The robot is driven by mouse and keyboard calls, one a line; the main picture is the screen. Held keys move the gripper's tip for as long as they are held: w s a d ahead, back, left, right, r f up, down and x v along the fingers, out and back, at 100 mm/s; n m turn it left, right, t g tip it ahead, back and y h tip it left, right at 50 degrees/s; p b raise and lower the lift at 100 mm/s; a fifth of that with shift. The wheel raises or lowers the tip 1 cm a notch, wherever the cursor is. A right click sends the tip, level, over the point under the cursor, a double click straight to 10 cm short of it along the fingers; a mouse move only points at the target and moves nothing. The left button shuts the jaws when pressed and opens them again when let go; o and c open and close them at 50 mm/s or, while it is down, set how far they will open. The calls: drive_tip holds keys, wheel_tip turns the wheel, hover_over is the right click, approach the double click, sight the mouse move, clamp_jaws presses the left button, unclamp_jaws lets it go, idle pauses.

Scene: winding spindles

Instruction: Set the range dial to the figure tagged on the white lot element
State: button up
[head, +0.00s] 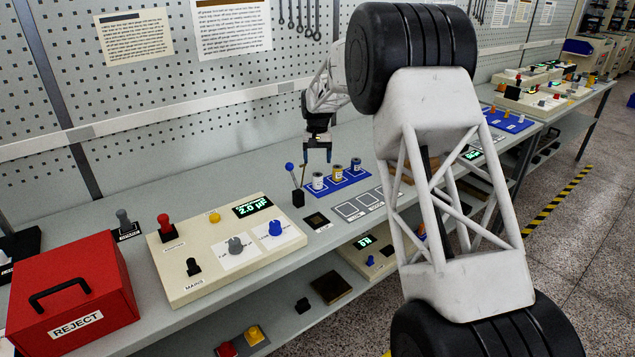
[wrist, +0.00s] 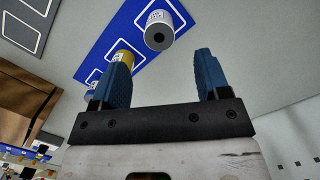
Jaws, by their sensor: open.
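My gripper (head: 317,156) is open and empty above the bench, behind the blue mat (head: 345,187). In the wrist view its two blue fingers (wrist: 163,65) stand apart with nothing between them. A white cylinder (wrist: 160,32) with a printed tag stands on the mat beyond the fingertips; the tag is too small to read. A yellow cylinder (wrist: 124,57) is beside it, partly hidden by a finger. The cream control box (head: 205,270) has a grey dial (head: 236,245) and a blue dial (head: 274,229); their labels are unreadable. Its green display (head: 253,207) appears to read 2.0 µF.
A blue-knobbed lever (head: 291,168) stands left of the mat. A red REJECT box (head: 72,292) stands at the left. A red knob (head: 165,227) and a yellow button (head: 215,216) are on the control box. Flat outlined squares (head: 350,209) lie in front of the mat.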

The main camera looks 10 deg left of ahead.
sight(318, 175)
drive_tip(key=shift+s+d+f, duration=0.1)
drive_tip(key=shift+s+f, duration=0.1)
drive_tip(key=shift+f, duration=1.1)
drive_tip(key=shift+s+f, duration=0.15)
drive_tip(key=shift+f, duration=1.15)
drive_tip(key=c, duration=1)
